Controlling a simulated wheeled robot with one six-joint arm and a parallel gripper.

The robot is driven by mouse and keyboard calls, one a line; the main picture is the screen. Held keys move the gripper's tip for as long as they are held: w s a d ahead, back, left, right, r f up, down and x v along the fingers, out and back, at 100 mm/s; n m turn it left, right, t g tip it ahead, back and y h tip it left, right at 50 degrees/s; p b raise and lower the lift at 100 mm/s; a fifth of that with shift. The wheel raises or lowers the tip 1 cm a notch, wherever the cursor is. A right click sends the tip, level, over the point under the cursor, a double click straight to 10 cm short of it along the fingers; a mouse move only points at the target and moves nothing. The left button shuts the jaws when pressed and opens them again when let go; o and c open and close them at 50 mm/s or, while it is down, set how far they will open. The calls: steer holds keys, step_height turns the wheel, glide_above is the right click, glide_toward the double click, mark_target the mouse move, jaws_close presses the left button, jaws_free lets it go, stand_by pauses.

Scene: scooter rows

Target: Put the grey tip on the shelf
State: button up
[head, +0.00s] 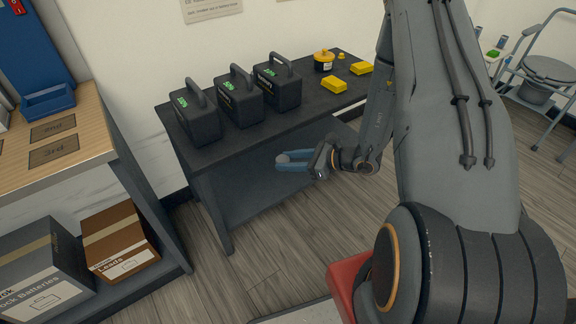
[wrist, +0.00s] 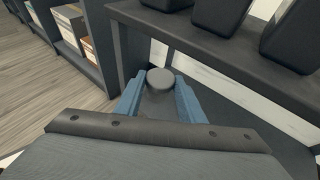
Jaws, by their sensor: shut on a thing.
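The grey tip (wrist: 160,78) is a small round-topped dark grey piece, held between the blue fingers of my gripper (wrist: 159,95) in the wrist view. In the head view my gripper (head: 281,161) points left in front of the dark table (head: 205,158), below the level of its top. The grey tip (head: 283,157) is small there and partly hidden by the fingers. The dark table's lower shelf (head: 235,195) shows behind and below my gripper, bare where visible. I cannot tell whether the tip touches anything besides the fingers.
Three black battery cases (head: 196,119) with green displays stand on the dark table. Yellow items (head: 334,85) lie at its right end. At left, a wooden-topped bench (head: 88,120) has a blue bin (head: 48,102) on top and cardboard boxes (head: 117,241) below. Floor between them is clear.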

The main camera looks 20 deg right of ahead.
steer(key=w+d+f+m+t+h+b, duration=0.1)
steer(key=w+f+m+t+h+b, duration=0.1)
steer(key=w+f+b, duration=1.7)
steer(key=m+t+h+b, duration=0.2)
steer(key=m+b, duration=0.1)
steer(key=b, duration=1.6)
glide_above(265, 166)
step_height(265, 166, down, 7)
steer(key=shift+g+h, duration=0.3)
steer(key=f+b, duration=0.3)
steer(key=f, duration=0.1)
steer(key=f+b, duration=0.3)
steer(key=f, duration=0.2)
steer(key=shift+s+f, duration=0.2)
steer(key=shift+f, duration=0.1)
steer(key=shift+f, duration=0.15)
steer(key=o, duration=1.1)
